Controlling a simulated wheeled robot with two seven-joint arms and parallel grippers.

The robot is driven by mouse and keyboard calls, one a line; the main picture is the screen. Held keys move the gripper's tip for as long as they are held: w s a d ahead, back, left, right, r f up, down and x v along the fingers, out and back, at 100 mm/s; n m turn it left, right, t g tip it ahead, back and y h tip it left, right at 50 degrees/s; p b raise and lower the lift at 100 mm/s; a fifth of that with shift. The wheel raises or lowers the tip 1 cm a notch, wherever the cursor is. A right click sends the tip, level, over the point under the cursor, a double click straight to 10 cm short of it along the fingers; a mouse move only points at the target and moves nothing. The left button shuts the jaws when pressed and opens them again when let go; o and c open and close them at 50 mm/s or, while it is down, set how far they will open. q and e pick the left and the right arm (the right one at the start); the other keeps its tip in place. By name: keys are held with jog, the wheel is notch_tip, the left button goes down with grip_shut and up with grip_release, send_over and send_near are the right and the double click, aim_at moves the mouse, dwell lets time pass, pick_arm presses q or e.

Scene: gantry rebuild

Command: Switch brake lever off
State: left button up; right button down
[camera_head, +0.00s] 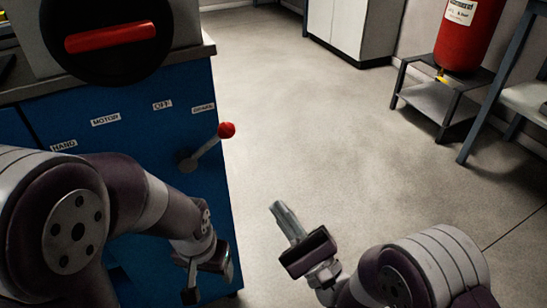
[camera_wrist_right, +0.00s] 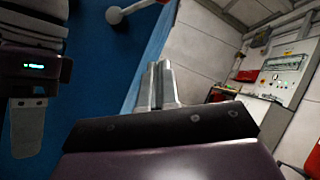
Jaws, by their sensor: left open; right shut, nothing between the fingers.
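The brake lever (camera_head: 207,147) is a grey arm with a red ball knob (camera_head: 226,130), mounted on the blue cabinet front (camera_head: 150,133). It tilts up and to the right, its knob below and right of the rightmost label (camera_head: 203,108), which seems to read BRAKE. The OFF label (camera_head: 162,104) is left of that one. Part of the lever shows at the top of the right wrist view (camera_wrist_right: 133,9). My left gripper (camera_head: 206,280) is open, below the lever and apart from it. My right gripper (camera_head: 287,220) is shut and empty, right of the cabinet; its fingers show in the wrist view (camera_wrist_right: 160,85).
HAND (camera_head: 64,145) and MOTOR (camera_head: 105,120) labels are further left. A black disc with a red bar handle (camera_head: 110,37) is above the cabinet. Open floor (camera_head: 320,130) lies to the right. A red cylinder (camera_head: 468,35) stands on a grey stand (camera_head: 440,100) at the far right.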

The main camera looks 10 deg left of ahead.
aim_at(208, 147)
jog(key=shift+s+d+r+m, duration=0.15)
jog(key=shift+r+m, duration=0.1)
jog(key=shift+m, duration=0.25)
jog(key=shift+s+a+r+m, duration=0.15)
jog(key=shift+r+m, duration=0.1)
jog(key=shift+m, duration=0.25)
jog(key=shift+r, duration=0.1)
jog(key=w+a+r+p, duration=0.2)
jog(key=w+a+r, duration=0.3)
jog(key=a+r, duration=0.3)
jog(key=shift+r, duration=0.4)
jog(key=shift+r+y, duration=0.1)
jog(key=shift+y, duration=0.3)
